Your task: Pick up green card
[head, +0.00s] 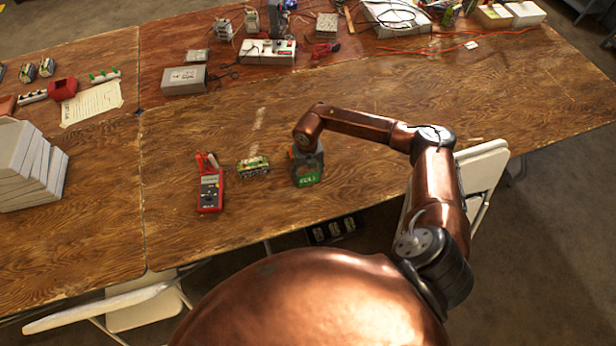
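A green card-like piece with pale lettering (307,180) is on the wooden table, right at the lower end of my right gripper (306,164). The gripper points down, and its dark fingers lie over or against the upper part of the green piece. I cannot tell whether they are shut on it or only touch it. A small green circuit board with parts on it (253,167) lies on the table just left of the gripper, apart from it. My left gripper is not in view.
A red multimeter (210,191) with red leads lies left of the circuit board. A grey box (185,81), a power strip (268,52) and cables are at the back. A stack of grey blocks (28,165) is at left. Folding chairs (482,170) stand at the near edge.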

